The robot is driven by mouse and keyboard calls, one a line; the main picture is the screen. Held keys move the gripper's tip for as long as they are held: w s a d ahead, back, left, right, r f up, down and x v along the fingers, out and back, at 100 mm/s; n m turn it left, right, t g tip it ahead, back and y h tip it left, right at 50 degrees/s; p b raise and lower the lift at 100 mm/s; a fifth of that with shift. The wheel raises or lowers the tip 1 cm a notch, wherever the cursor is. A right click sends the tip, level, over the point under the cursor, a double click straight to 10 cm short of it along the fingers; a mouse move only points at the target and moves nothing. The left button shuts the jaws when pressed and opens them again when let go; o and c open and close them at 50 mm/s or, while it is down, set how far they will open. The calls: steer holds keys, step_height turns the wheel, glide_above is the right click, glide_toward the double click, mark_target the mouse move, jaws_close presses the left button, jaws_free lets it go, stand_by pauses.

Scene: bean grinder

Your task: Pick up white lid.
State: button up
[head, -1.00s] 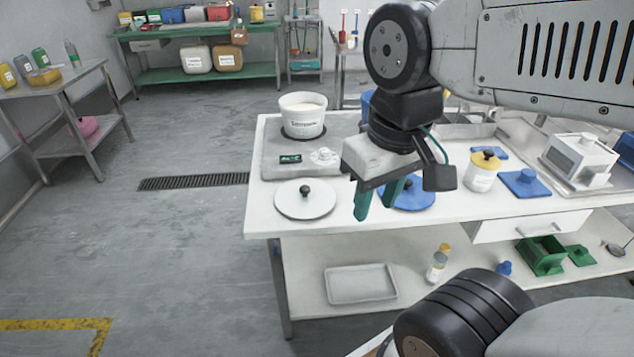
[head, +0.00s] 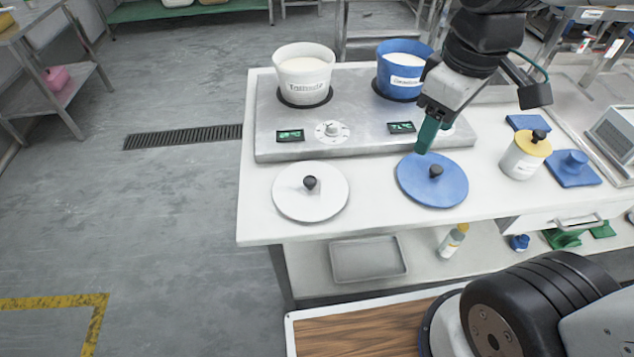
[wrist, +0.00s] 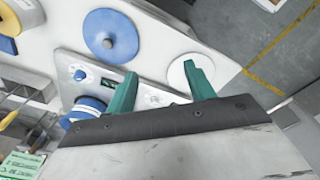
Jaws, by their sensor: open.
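The white lid (head: 322,204) is a flat round disc with a black knob. It lies on the white table's front left corner, in front of the grey burner plate. In the wrist view the white lid (wrist: 178,74) is partly hidden behind one green finger. My gripper (head: 428,136) has green fingers and hangs above the table near the blue lid (head: 447,192), to the right of the white lid and apart from it. In the wrist view my gripper (wrist: 163,82) is open with nothing between its fingers.
A white pot (head: 303,80) and a blue pot (head: 397,82) stand on the grey plate (head: 350,145). A yellow-lidded canister (head: 522,158) and a blue square lid (head: 572,172) lie to the right. A tray (head: 368,258) is on the shelf below.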

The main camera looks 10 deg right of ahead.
steer(key=w+a+f+n, duration=0.4)
steer(key=w+a+n, duration=0.1)
steer(key=w+n, duration=0.15)
steer(key=n+g, duration=0.1)
steer(key=n, duration=1.2)
glide_above(310, 179)
steer(key=f, duration=1.2)
steer(key=shift+w+d, duration=0.1)
steer(key=shift+d, duration=0.15)
steer(key=f, duration=0.6)
steer(key=shift+a+f, duration=0.2)
steer(key=shift+a, duration=0.1)
steer(key=shift+f, duration=0.45)
steer(key=c, duration=1.1)
